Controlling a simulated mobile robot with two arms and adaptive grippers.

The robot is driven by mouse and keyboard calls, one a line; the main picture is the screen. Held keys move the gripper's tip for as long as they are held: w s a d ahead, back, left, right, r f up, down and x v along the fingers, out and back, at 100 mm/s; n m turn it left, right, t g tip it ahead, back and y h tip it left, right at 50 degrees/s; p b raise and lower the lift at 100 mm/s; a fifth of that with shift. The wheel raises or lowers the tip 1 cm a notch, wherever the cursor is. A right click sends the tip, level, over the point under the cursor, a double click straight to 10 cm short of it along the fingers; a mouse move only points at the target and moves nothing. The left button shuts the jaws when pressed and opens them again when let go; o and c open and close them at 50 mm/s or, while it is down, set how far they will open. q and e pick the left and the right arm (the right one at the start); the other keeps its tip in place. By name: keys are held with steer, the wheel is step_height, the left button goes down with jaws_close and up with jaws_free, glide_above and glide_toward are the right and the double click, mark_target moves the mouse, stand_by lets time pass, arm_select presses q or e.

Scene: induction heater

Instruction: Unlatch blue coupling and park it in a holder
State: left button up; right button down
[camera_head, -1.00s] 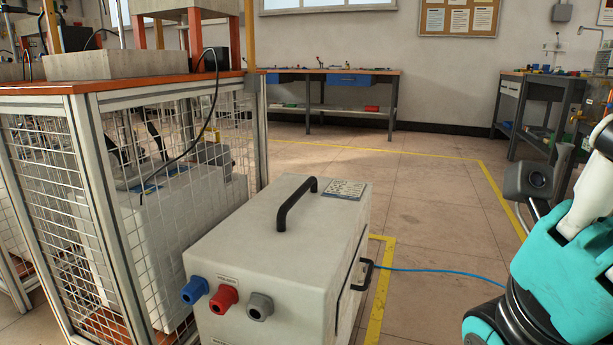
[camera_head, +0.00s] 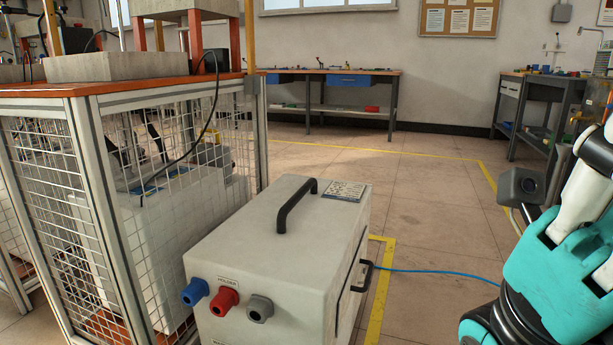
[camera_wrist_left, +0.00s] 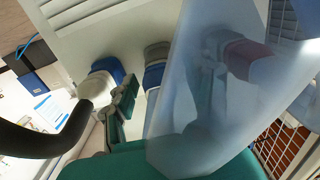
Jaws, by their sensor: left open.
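In the left wrist view, a coupling with a blue collar (camera_wrist_left: 107,70) and a pale body sits on a light panel, with a thick black hose close by. Beside it is a grey and blue fitting (camera_wrist_left: 155,68). A dark red fitting (camera_wrist_left: 245,57) shows through a translucent bluish shape. My left gripper (camera_wrist_left: 162,92) is open; one green-grey finger is close to the blue-collared coupling, and contact cannot be told. The other finger is blurred behind the translucent shape. In the head view, blue (camera_head: 194,292), red (camera_head: 223,301) and grey (camera_head: 260,309) holders stick out of a white box.
The white box (camera_head: 270,240) has a black top handle and stands beside a mesh-sided table (camera_head: 85,200). A blue cable (camera_head: 440,272) runs over the floor from the box's right side. My teal right arm is at the right edge. The floor behind is clear.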

arm_select(q)
steer(key=shift+c, duration=1.1)
jaws_close()
steer(key=shift+s, duration=0.1)
